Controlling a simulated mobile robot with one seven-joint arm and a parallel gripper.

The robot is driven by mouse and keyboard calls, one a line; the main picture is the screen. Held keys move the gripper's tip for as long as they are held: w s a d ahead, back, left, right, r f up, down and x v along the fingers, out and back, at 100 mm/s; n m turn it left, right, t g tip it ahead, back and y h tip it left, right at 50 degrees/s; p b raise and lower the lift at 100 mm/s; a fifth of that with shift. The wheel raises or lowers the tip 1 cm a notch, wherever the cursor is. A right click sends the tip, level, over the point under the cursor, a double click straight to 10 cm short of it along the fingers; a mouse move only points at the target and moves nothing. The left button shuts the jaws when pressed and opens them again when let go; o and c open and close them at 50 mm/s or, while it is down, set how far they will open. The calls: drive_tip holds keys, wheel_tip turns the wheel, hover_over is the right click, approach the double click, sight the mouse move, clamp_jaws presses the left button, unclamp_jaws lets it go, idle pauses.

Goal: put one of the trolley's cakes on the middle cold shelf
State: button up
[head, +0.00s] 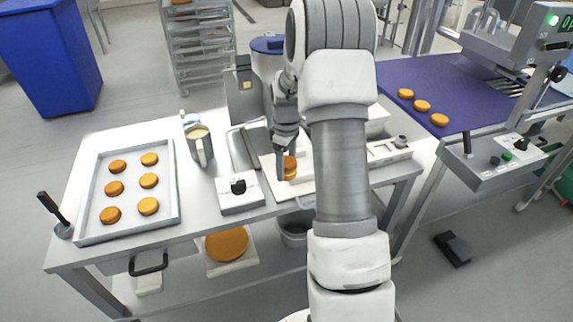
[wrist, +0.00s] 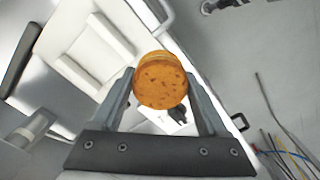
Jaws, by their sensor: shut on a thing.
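My gripper (head: 284,165) is over the white board on the worktable. It is shut on a small orange-brown cake (head: 290,169). In the wrist view the cake (wrist: 160,85) sits between the two fingers, with a paler band between its layers near the top. I cannot tell in the head view whether the cake touches the board. A shelved metal rack (head: 202,50) at the back may be the trolley, with one orange round (head: 181,2) near its top. I cannot make out a cold shelf in either view. My arm hides part of the worktable.
A tray (head: 171,205) of several orange rounds lies on the left. A jug (head: 201,148) and a small control box (head: 240,192) stand between it and the board. A purple conveyor (head: 455,85) with three rounds is at right. A blue bin (head: 55,60) stands back left.

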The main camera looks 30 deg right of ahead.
drive_tip(key=shift+s+a+f, duration=0.15)
drive_tip(key=shift+s+a, duration=0.05)
drive_tip(key=shift+s, duration=0.1)
drive_tip(key=s+a+f+m, duration=0.3)
drive_tip(key=s+a+f, duration=0.1)
drive_tip(key=a+f, duration=0.4)
drive_tip(key=s+a+f+m, duration=0.3)
drive_tip(key=s+a+f, duration=0.2)
drive_tip(key=a+f, duration=0.3)
drive_tip(key=a, duration=0.3)
drive_tip(key=shift+s+a+f+m, duration=0.2)
drive_tip(key=shift+a+f+m, duration=0.05)
drive_tip(key=shift+f+m, duration=0.15)
